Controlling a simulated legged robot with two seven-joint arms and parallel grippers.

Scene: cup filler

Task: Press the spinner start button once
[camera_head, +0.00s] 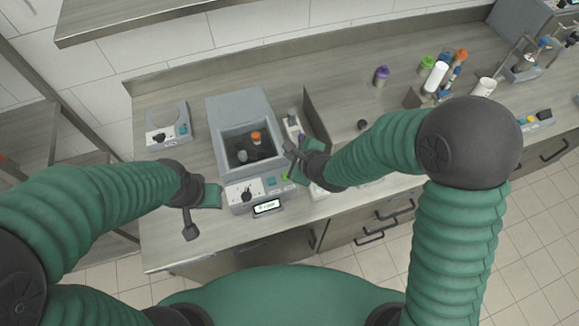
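The spinner (218,112) is a grey box on the counter, with its dark chamber open at the top. An orange-capped tube (255,137) and a grey-white piece (242,155) show inside. Its front panel has a black knob (246,195), a teal button (270,181) and a small green spot (284,177); labels are too small to read. My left gripper (203,213) is open and empty, left of the front panel. My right gripper (288,162) is by the spinner's right front corner, close to the green spot. Its fingers look apart and empty; contact with the panel cannot be told.
A smaller grey device (168,126) with a knob stands left of the spinner. An upright dark panel (316,118) stands to its right. A purple-capped tube (381,76) and a rack of capped bottles (415,97) stand further right.

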